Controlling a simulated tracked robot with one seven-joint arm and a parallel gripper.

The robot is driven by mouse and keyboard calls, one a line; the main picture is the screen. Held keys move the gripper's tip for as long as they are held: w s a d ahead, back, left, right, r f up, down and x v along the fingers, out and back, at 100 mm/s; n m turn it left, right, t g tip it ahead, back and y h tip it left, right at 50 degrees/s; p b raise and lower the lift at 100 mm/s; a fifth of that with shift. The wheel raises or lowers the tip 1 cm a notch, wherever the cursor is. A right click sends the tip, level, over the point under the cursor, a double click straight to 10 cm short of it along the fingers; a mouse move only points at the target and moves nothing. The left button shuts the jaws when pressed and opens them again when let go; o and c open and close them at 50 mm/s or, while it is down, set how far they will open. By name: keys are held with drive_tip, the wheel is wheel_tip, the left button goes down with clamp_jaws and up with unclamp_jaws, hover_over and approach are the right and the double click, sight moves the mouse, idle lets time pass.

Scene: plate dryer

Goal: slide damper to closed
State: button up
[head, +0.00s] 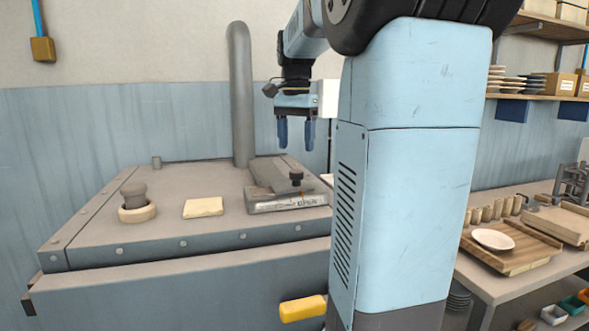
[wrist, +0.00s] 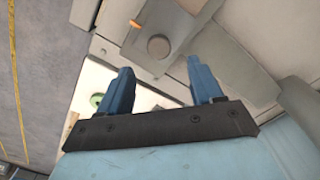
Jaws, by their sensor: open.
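The damper (head: 271,176) is a grey sliding plate in a low housing on top of the dryer. A small dark knob (head: 296,177) stands at its right end. A pale label strip (head: 287,203) runs along its front, with OPEN readable near the right end, below the knob. In the wrist view a round grey-brown disc (wrist: 158,46), apparently the knob from above, lies beyond the fingertips. My gripper (head: 295,134) hangs above the knob, fingers pointing down, open and empty. It also shows in the wrist view (wrist: 160,76). The fingers are clear of the knob.
A vertical grey pipe (head: 241,95) rises behind the damper. A round knob in a pale ring (head: 137,207) and a cream block (head: 203,207) sit to the left on the dryer top (head: 90,225). A yellow handle (head: 303,308) sticks out in front. A bench with a plate (head: 493,239) is at right.

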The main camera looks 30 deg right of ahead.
sight(296, 171)
wheel_tip(296, 171, down, 8)
drive_tip(key=shift+r, duration=0.25)
drive_tip(key=shift+c, duration=0.3)
clamp_jaws()
idle(0.4)
